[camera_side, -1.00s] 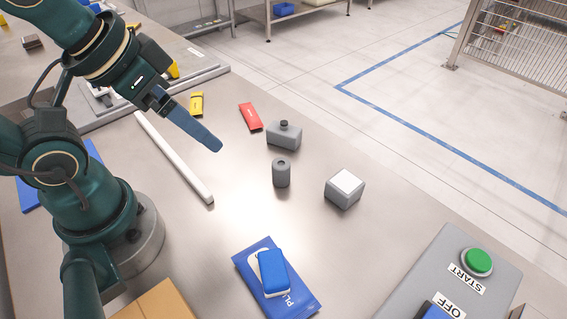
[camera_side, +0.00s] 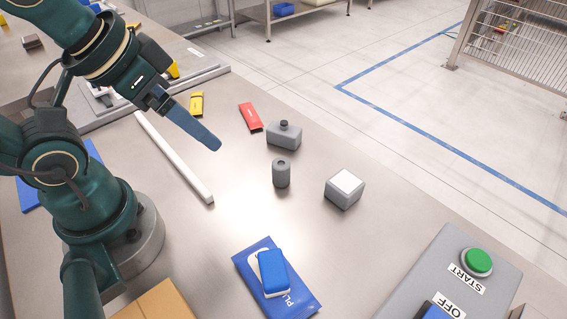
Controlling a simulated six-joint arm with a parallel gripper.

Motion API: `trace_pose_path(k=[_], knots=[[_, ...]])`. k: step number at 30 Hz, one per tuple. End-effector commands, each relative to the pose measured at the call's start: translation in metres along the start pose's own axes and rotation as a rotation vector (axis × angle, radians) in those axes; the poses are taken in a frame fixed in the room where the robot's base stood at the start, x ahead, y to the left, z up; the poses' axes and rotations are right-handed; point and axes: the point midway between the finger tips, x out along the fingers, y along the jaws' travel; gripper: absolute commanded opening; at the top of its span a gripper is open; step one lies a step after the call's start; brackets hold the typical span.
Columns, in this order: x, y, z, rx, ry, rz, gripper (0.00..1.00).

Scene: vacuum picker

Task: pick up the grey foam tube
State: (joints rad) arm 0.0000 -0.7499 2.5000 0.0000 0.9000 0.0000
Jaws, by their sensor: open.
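The grey foam tube (camera_side: 281,176) is a short cylinder with a hole in its top. It stands upright on the metal table near the middle of the view. My gripper (camera_side: 213,144) has blue fingers that point down and to the right. It is empty and apart from the tube, above and to the left of it in the picture. From this side the fingers overlap, so the gap between them is hidden.
A grey bottle-like block (camera_side: 284,136) stands just behind the tube. A grey box with a white top (camera_side: 344,189) is to its right. A red packet (camera_side: 250,117), a white bar (camera_side: 175,158), a blue pouch (camera_side: 298,302) and a START/OFF button box (camera_side: 420,280) lie around.

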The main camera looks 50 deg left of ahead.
Motion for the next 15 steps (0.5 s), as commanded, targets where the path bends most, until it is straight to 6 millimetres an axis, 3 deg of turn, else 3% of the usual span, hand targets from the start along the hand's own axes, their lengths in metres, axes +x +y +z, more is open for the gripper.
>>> trace_pose_path(k=[10,13,15], knots=[[0.0,0.0,-0.002,0.0,0.009,0.0,0.77],[0.0,-0.004,-0.016,0.017,0.077,-0.019,0.77],[-0.001,-0.011,-0.035,0.056,0.173,-0.058,0.77]])
